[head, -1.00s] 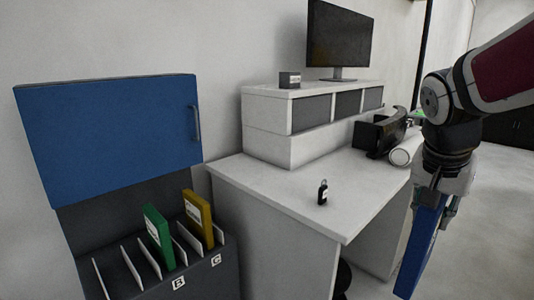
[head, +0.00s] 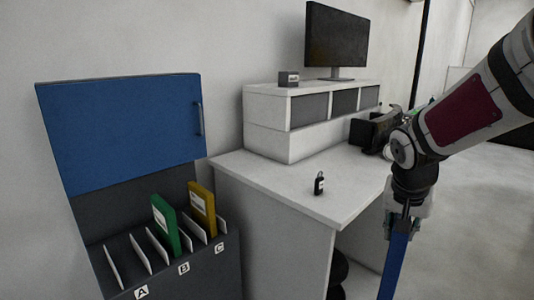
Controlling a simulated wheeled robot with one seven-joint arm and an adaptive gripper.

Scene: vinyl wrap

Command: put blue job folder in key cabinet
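The blue job folder (head: 394,266) hangs upright below my gripper (head: 400,228), which is shut on its top edge. It is right of the desk, and its lower end is cut off by the frame. The key cabinet (head: 226,268) stands at the left with its blue door (head: 122,133) raised. Its dark rack has white dividers and slot labels A, B and C. A green folder (head: 166,226) stands near label B and a yellow folder (head: 204,208) near label C. The slots near A look empty.
A white desk (head: 262,180) stands between the cabinet and my gripper. A small black padlock-like item (head: 319,184) lies on it. A riser (head: 268,145) bears a monitor (head: 336,36) and a small dark box (head: 288,78). A black device (head: 368,134) sits at the desk's right.

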